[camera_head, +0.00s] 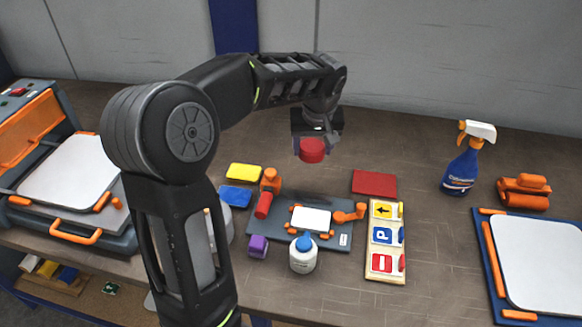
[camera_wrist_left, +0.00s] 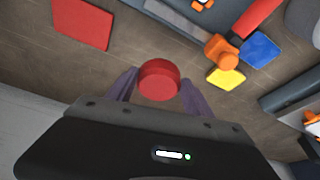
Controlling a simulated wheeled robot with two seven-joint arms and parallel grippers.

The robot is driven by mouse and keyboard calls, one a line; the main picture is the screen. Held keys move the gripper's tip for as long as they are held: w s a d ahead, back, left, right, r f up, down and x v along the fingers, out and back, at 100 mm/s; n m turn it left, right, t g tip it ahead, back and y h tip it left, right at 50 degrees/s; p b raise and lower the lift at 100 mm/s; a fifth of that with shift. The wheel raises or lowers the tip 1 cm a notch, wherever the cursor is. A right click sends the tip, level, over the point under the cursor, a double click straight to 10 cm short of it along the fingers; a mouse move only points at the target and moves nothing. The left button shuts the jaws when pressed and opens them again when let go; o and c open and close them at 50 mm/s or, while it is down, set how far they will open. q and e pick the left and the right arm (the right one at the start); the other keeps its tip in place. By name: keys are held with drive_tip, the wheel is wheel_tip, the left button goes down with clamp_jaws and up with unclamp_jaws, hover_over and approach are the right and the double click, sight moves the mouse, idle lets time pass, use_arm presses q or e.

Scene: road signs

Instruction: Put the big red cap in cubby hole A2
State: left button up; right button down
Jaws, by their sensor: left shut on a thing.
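The big red cap (camera_head: 312,150) is a short round red cylinder. My left gripper (camera_head: 311,145) is shut on it and holds it in the air above the back middle of the table. The left wrist view shows the cap (camera_wrist_left: 159,80) between the two purple-grey fingers of the gripper (camera_wrist_left: 158,92). Cubby hole A2 cannot be made out in either view. My right gripper is not in view.
A grey board (camera_head: 262,235) with orange parts, a white bottle (camera_head: 303,256), a red square (camera_head: 374,184) and a sign tray (camera_head: 385,255) lie below. A spray bottle (camera_head: 461,170) stands right. Table behind the red square is clear.

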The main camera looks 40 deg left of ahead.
sight(313, 161)
use_arm(q)
drive_tip(key=shift+f+p, duration=0.4)
drive_tip(key=shift+f, duration=2.75)
drive_tip(key=shift+f, duration=0.1)
drive_tip(key=shift+f, duration=1.8)
drive_tip(key=shift+f, duration=0.2)
drive_tip(key=o, duration=1.3)
drive_tip(key=shift+r, duration=0.1)
drive_tip(key=shift+r, duration=0.1)
